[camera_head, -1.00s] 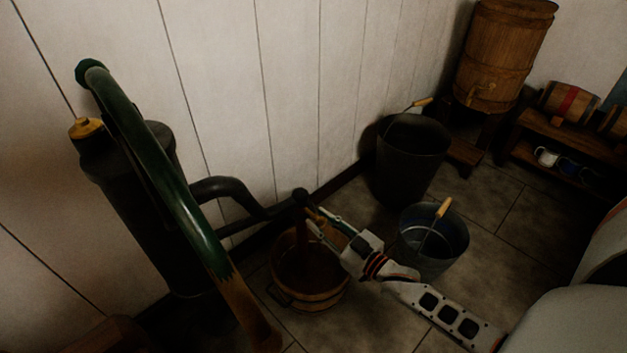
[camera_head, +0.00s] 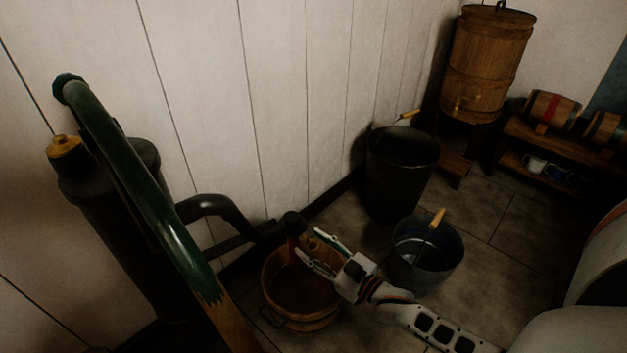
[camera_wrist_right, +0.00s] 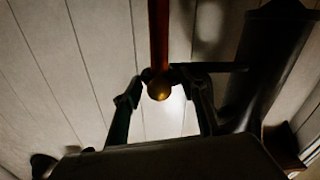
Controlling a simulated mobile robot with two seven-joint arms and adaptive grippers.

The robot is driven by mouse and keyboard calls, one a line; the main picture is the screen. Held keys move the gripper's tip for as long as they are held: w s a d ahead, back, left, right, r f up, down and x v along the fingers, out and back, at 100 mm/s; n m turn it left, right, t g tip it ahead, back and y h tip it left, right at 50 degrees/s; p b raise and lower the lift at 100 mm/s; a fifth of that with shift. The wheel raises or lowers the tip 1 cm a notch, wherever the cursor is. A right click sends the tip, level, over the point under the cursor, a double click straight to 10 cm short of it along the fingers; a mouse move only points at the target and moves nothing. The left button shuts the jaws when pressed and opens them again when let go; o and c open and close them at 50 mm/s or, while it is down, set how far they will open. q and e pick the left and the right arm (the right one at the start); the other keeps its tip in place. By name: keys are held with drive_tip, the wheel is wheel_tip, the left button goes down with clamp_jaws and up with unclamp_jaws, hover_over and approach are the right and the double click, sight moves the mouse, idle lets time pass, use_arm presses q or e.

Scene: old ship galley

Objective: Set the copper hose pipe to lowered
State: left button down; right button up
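The copper hose pipe (camera_head: 293,249) shows as a short reddish piece at the end of the dark pump spout (camera_head: 232,240), above a wooden tub. In the right wrist view it is a red-brown rod (camera_wrist_right: 159,35) coming down from the top to a round brass end (camera_wrist_right: 159,88). My right gripper (camera_head: 312,248) is beside the pipe in the head view. Its two fingers (camera_wrist_right: 159,72) stand apart on either side of the pipe just above the brass end. I cannot tell whether they touch it. My left gripper is not in view.
The wooden tub (camera_head: 278,312) stands below the spout. The pump body (camera_head: 90,210) and its green handle (camera_head: 130,165) rise at the left. A dark bucket (camera_head: 398,180) and a metal bucket (camera_head: 428,270) stand on the floor. A barrel (camera_head: 485,65) and shelf (camera_head: 540,145) are behind.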

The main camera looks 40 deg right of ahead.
drive_tip(key=s, duration=1.2)
drive_tip(key=shift+d, duration=0.45)
